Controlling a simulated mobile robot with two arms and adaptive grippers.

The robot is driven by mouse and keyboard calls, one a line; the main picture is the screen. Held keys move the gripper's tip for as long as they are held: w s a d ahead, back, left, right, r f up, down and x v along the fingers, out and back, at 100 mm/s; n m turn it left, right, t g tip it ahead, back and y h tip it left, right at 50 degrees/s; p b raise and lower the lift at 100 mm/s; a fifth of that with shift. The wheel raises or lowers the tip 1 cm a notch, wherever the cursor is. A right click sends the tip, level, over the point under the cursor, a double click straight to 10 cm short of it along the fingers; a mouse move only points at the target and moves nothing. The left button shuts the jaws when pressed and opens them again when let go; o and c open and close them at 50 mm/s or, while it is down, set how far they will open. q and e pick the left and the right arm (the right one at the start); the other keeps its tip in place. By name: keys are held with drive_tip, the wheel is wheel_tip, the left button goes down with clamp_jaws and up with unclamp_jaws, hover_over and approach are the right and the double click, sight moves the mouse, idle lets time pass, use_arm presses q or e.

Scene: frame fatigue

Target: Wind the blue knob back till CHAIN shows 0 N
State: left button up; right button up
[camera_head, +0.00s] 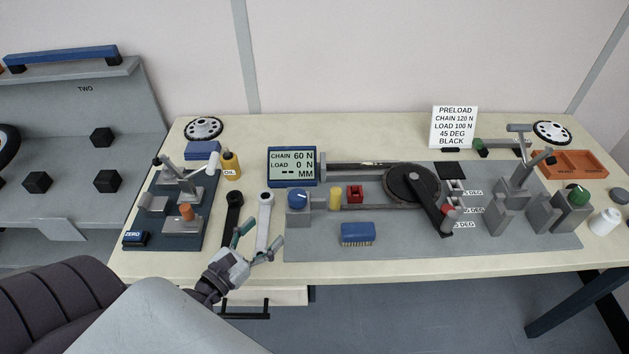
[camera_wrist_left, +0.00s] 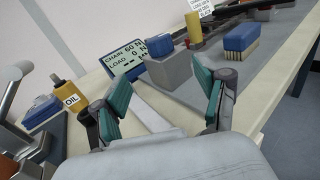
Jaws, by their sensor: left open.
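The blue knob (camera_head: 298,196) sits on a grey block at the left end of the grey fixture plate; the knob (camera_wrist_left: 187,22) also shows in the left wrist view. The display (camera_head: 292,167) reads CHAIN 60 N and LOAD 0 N, with a dash before MM; the display (camera_wrist_left: 125,58) is tilted in the left wrist view. My left gripper (camera_head: 262,246) is open and empty near the table's front edge, in front of and left of the knob, apart from it. My right gripper is not in view.
A black-headed tool (camera_head: 233,212) and a white-headed tool (camera_head: 264,220) lie between gripper and display. A blue brush (camera_head: 358,233) lies right of the knob. A yellow OIL bottle (camera_head: 231,165) and a fixture with a ZERO button (camera_head: 135,239) stand left. The plate's front strip is mostly clear.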

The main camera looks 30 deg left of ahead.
sight(292, 203)
use_arm(q)
drive_tip(key=shift+w, duration=0.35)
drive_tip(key=w, duration=0.2)
drive_tip(key=w+r+p, duration=0.1)
drive_tip(key=w, duration=0.1)
drive_tip(key=shift+w+d, duration=0.2)
drive_tip(key=shift+w, duration=0.1)
drive_tip(key=w, duration=0.2)
drive_tip(key=w+p, duration=0.1)
drive_tip(key=w, duration=0.1)
drive_tip(key=shift+d+f, duration=0.2)
drive_tip(key=w, duration=0.3)
drive_tip(key=shift+d, duration=0.1)
drive_tip(key=shift+w+f+p, duration=0.1)
drive_tip(key=shift+w+p, duration=0.1)
drive_tip(key=shift+p, duration=0.1)
drive_tip(key=shift+w, duration=0.15)
drive_tip(key=shift+c, duration=0.5)
drive_tip(key=c, duration=0.8)
drive_tip(key=shift+c, duration=1.3)
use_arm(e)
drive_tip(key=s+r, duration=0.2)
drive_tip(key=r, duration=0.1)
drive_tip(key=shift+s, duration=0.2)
